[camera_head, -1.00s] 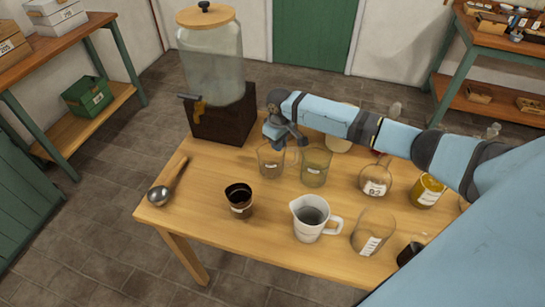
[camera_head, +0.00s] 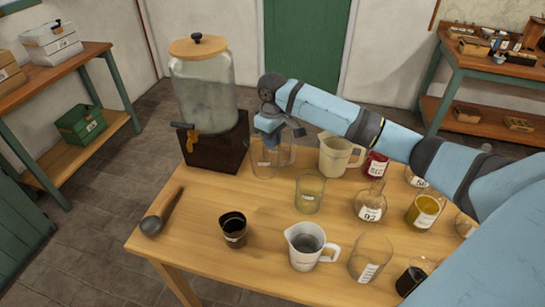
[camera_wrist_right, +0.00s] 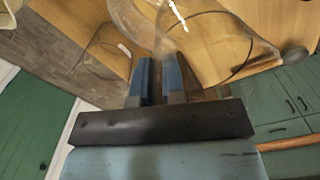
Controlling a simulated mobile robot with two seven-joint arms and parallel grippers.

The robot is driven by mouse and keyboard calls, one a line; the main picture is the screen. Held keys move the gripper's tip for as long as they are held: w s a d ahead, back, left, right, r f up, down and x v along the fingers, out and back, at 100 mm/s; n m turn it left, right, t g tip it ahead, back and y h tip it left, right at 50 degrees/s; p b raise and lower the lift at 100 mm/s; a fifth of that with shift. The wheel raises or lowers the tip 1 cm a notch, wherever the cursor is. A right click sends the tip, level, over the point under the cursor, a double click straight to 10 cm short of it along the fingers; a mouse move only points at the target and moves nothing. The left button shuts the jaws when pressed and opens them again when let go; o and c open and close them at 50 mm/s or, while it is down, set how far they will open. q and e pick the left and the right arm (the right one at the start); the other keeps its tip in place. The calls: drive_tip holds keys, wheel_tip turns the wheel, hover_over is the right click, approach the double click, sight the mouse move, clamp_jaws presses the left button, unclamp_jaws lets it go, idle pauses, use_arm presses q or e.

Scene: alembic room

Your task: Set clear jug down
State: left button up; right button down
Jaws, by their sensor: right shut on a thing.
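The clear jug (camera_head: 264,165) is a transparent vessel at the back of the wooden table, just right of the drink dispenser's dark base. My right gripper (camera_head: 270,138) points down over it and is shut on it. In the right wrist view the two blue fingers (camera_wrist_right: 160,72) are close together at the wall of a clear vessel, whose curved outline (camera_wrist_right: 235,40) spreads above them. The head view does not settle whether the jug's bottom touches the table. My left gripper is not in view.
The dispenser (camera_head: 205,95) stands left of the jug. A dark cup (camera_head: 233,232), a white jug (camera_head: 303,258) and a ladle (camera_head: 160,215) sit nearer. Bare tabletop (camera_head: 205,205) lies front left.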

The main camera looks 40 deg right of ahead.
wheel_tip(320, 180, up, 7)
drive_tip(key=s+a+m+p, duration=0.3)
drive_tip(key=s+a+p, duration=0.3)
drive_tip(key=s+a, duration=0.7)
drive_tip(key=shift+a+r+m+p, duration=0.3)
drive_tip(key=shift+a+r, duration=0.15)
